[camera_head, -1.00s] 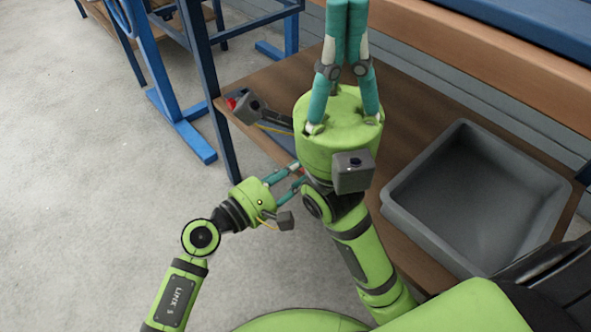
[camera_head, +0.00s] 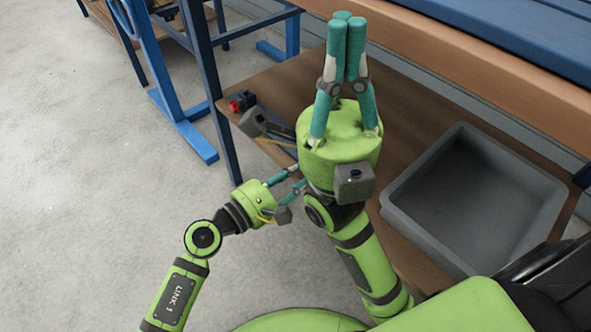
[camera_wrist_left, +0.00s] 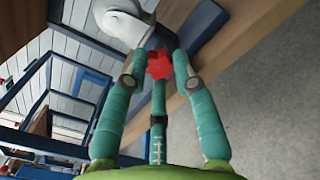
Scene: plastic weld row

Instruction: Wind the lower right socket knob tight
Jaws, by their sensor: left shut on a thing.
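The red star-shaped knob (camera_wrist_left: 160,64) shows in the left wrist view, between the teal fingertips of my left gripper (camera_wrist_left: 160,74), which is shut on it. A pale grey rounded body (camera_wrist_left: 122,22) lies right beside the knob. In the head view my left gripper (camera_head: 292,182) reaches right to the wooden surface's near edge, and the knob is hidden there. My right gripper (camera_head: 346,22) points up the picture with its three teal fingertips together and nothing visible between them.
A brown wooden surface (camera_head: 290,85) carries a grey open bin (camera_head: 425,232) at the right, which looks empty. A small red and dark object (camera_head: 242,101) lies near its left edge. A dark blue post (camera_head: 212,90) stands just left. The floor at left is clear.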

